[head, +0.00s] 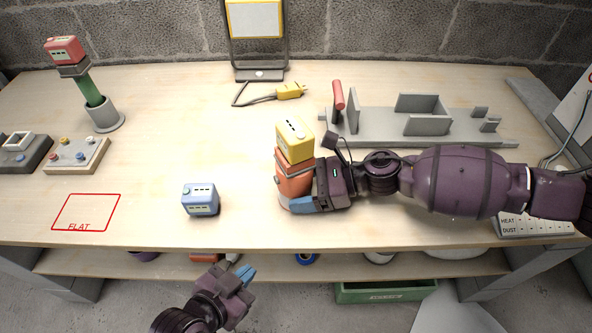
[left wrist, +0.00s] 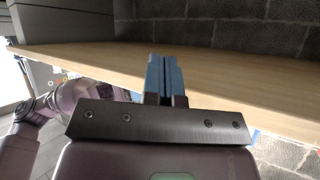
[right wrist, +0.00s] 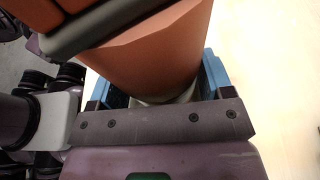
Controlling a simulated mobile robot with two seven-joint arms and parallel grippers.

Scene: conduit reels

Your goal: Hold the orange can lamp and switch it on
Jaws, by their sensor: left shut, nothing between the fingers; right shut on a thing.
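The orange can lamp (head: 293,186) stands on the table right of the middle, with a yellow block-shaped top (head: 295,140). My right gripper (head: 300,203) is shut around its lower body. The right wrist view shows the orange body (right wrist: 155,50) between the two blue fingers, with a pale base below. The lamp's switch cannot be made out. My left gripper (head: 243,275) is shut and empty, in front of the table's front edge and apart from the lamp. The left wrist view shows its blue fingertips (left wrist: 165,75) together, near the table edge.
A blue block (head: 200,199) stands left of the lamp. A red-topped green lamp (head: 88,85), a button box (head: 76,155) and a red FLAT outline (head: 86,212) are at left. A grey fixture (head: 430,128) and yellow plug (head: 290,91) lie behind. A green crate (head: 390,291) is below.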

